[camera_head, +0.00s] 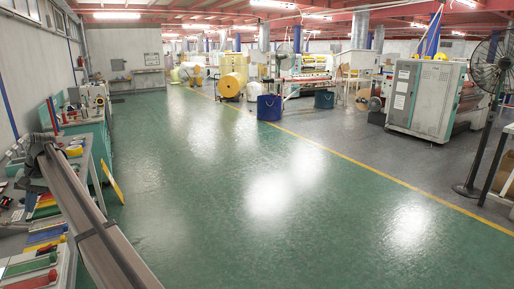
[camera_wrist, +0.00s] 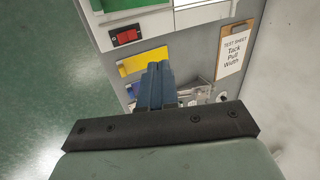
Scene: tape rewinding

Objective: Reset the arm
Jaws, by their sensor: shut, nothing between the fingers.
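My gripper (camera_wrist: 157,68) shows in the wrist view, its two blue-grey fingers pressed together with nothing between them. Behind the fingers is a grey panel or bench face with a red switch (camera_wrist: 126,37), a yellow strip (camera_wrist: 143,62) and a clipboard with a test sheet (camera_wrist: 235,45). The fingertips appear in front of this surface; I cannot tell the exact gap. In the head view a long grey-brown link crosses the left side over the workbench, and I cannot make out the fingers there.
The workbench at the left holds red, yellow, blue and green handled items (camera_head: 45,236). A teal machine (camera_head: 92,115) stands behind it. The green floor (camera_head: 230,190) in the middle is clear. A dark blue bin (camera_head: 269,108), a grey cabinet (camera_head: 424,100) and a fan (camera_head: 491,70) stand farther right.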

